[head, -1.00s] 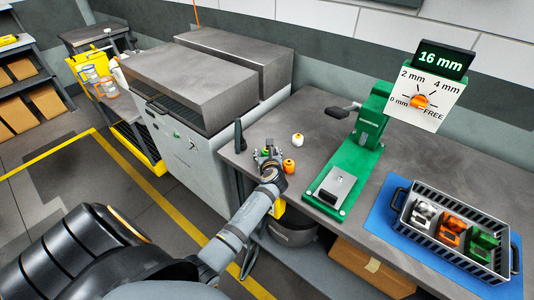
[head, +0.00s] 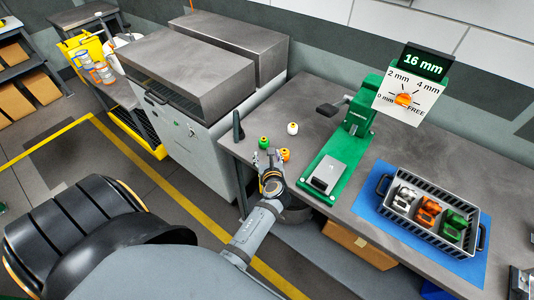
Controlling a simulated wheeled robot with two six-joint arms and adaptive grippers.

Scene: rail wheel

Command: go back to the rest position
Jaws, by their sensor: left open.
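My left gripper (head: 270,162) is at the front edge of the grey workbench (head: 330,100), its fingers apart. I see nothing held between them. A green piece (head: 263,142) and an orange piece (head: 284,155) are close by its fingertips. A white piece (head: 292,128) stands a little farther back on the bench. Whether the gripper touches the orange piece I cannot tell. My right gripper is not in the head view.
A green press (head: 355,125) stands right of the gripper, below a "16 mm" display (head: 424,62) and dial. A grey basket (head: 400,221) with white, orange and green parts sits on a blue mat (head: 367,206). A grey cabinet (head: 190,145) stands left.

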